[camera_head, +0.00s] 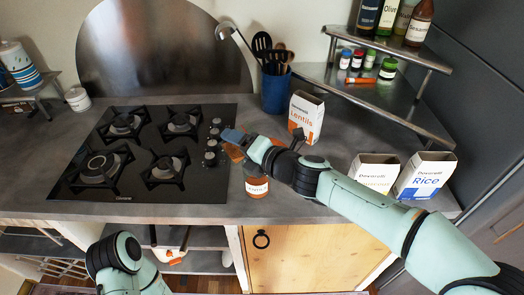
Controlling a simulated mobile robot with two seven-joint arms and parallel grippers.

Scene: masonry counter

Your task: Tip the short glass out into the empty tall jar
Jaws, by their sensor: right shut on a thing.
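My right gripper (235,143) reaches in from the right over the counter and is shut on the short glass (234,153). Only a small orange-brown part of the glass shows beside the fingers; it looks tilted. The tall jar (256,184) stands upright on the counter just below the gripper, with a pale label and orange-brown material visible inside. I cannot tell whether glass and jar touch. My left arm shows at the bottom left, but its gripper is not in view.
A black gas hob (144,150) lies left of the jar. A lentils box (304,115) and blue utensil pot (275,90) stand behind. A rice box (426,174) and another carton (374,172) stand at right. A corner shelf (417,48) holds bottles. The counter's front edge is close to the jar.

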